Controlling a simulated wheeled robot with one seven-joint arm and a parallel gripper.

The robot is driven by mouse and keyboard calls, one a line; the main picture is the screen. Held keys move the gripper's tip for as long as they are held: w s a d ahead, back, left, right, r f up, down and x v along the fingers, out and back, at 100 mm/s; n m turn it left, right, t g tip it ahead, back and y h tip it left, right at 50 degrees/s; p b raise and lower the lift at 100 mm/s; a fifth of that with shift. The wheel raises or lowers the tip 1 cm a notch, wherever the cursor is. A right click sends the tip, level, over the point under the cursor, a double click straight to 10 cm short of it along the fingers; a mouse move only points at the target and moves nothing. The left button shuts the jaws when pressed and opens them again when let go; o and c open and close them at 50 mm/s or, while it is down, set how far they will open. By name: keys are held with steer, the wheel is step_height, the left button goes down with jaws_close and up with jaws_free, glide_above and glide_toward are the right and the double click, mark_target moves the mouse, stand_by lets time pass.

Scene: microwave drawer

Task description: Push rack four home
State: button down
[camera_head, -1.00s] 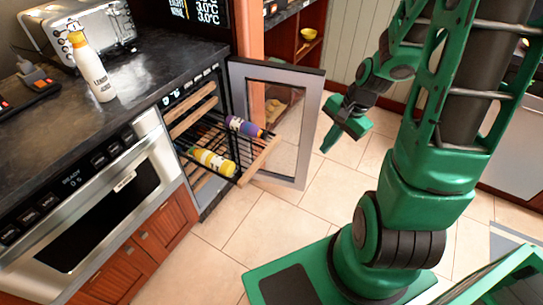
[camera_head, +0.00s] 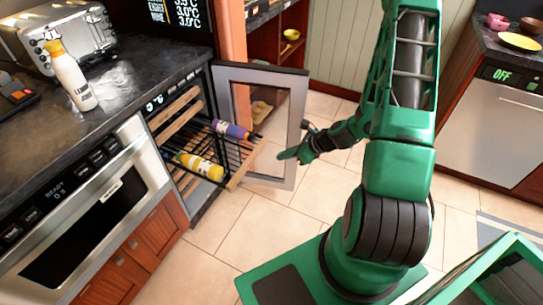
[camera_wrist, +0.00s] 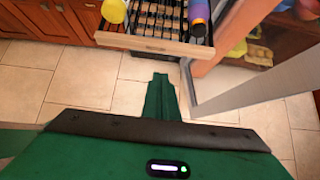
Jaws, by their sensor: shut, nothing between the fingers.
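A wine cooler under the counter has its framed glass door (camera_head: 293,125) swung open. One rack (camera_head: 247,164) with a wooden front is pulled out and bears a yellow bottle (camera_head: 201,166) and a purple bottle (camera_head: 232,130). Its wooden front also shows across the top of the wrist view (camera_wrist: 155,42). Other wooden rack fronts (camera_head: 178,112) sit in the cooler above it. I cannot tell the racks' numbers. My gripper (camera_head: 282,157) is shut and empty, to the right of the rack front and apart from it. The gripper's fingers (camera_wrist: 160,78) point toward the rack front in the wrist view.
The open door stands just behind my gripper at the right of the rack. An oven (camera_head: 95,215) is built in left of the cooler. A white bottle (camera_head: 70,76) and a toaster (camera_head: 70,35) stand on the counter. Tiled floor (camera_head: 225,225) before the rack is clear.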

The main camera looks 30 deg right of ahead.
mark_target(253, 159)
steer(key=x, duration=0.3)
steer(key=w+r+x, duration=0.1)
steer(key=x, duration=0.3)
steer(key=a+x, duration=0.1)
steer(key=x, duration=0.3)
steer(key=shift+w+a+r, duration=0.1)
steer(key=shift+w+r, duration=0.15)
steer(key=shift+w+a, duration=0.25)
steer(key=shift+w, duration=0.1)
steer(key=shift+d, duration=0.1)
steer(key=shift+w, duration=0.15)
